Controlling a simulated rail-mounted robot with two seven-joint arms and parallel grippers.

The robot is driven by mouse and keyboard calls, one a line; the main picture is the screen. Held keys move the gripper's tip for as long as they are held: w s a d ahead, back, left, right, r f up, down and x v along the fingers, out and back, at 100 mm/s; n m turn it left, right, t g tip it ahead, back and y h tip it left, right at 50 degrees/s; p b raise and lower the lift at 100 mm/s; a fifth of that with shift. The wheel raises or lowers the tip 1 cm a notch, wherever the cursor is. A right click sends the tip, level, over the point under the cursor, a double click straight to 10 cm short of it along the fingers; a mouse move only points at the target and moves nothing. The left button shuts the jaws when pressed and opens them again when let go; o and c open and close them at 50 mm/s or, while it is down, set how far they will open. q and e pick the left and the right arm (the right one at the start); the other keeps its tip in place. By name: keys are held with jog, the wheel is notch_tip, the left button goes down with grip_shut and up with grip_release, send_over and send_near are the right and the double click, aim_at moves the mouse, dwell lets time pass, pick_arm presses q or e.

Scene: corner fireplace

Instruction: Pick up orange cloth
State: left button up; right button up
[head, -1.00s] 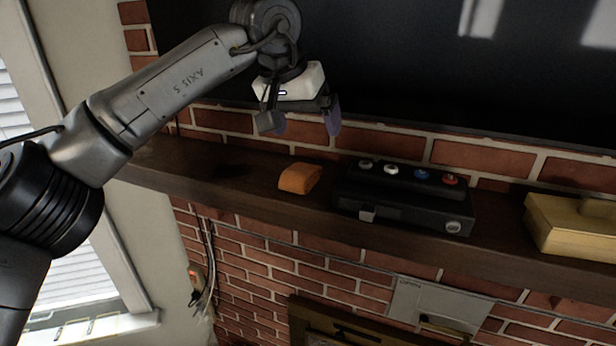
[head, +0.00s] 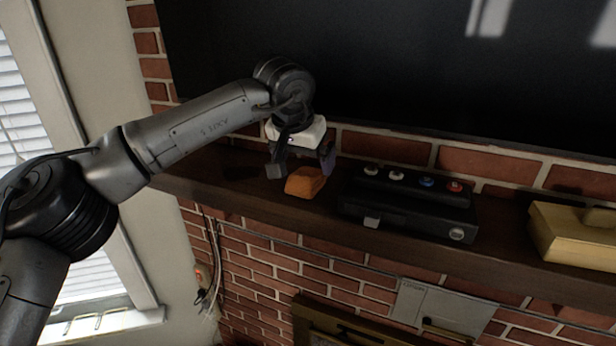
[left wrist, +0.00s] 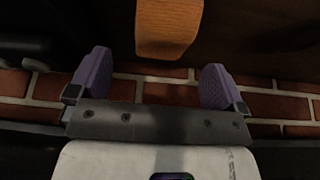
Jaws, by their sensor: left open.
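The orange cloth (head: 306,182) is a small folded block on the dark wooden mantel shelf (head: 225,180). My left gripper (head: 300,168) is open, with its fingers pointing down just behind and above the cloth. One finger shows on each side of the cloth in the head view. In the left wrist view the cloth (left wrist: 168,28) lies beyond the two purple-padded fingertips (left wrist: 155,82), roughly centred between them. Nothing is held. I cannot tell from these views how high the fingertips are above the shelf. My right gripper is not in view.
A black box with coloured knobs (head: 405,207) stands close to the right of the cloth. A yellow box (head: 572,238) is farther right. A brick wall and a large dark screen (head: 370,80) rise behind the shelf. The shelf left of the cloth is clear.

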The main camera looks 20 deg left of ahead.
aim_at(307, 172)
pick_arm(q)
jog(key=p+x, duration=0.1)
jog(key=x, duration=0.2)
jog(key=shift+s+f, duration=0.1)
jog(key=shift+f, duration=0.5)
jog(key=shift+c, duration=0.2)
jog(key=c, duration=1)
jog(key=shift+r, duration=0.1)
jog(key=shift+w+r, duration=0.2)
jog(key=shift+r, duration=0.35)
notch_tip(307, 172, up, 3)
jog(key=shift+f+b, duration=0.1)
jog(key=shift+b, duration=0.55)
jog(key=s+d+r, duration=0.1)
jog(key=d+r, duration=0.1)
jog(key=d, duration=0.1)
jog(key=s+d+r+b, duration=0.1)
jog(key=d+r, duration=0.1)
jog(key=d, duration=0.2)
jog(key=s+d+r, duration=0.1)
jog(key=d+r, duration=0.2)
jog(key=d, duration=0.1)
jog(key=shift+d+b, duration=0.1)
jog(key=shift+b, duration=0.3)
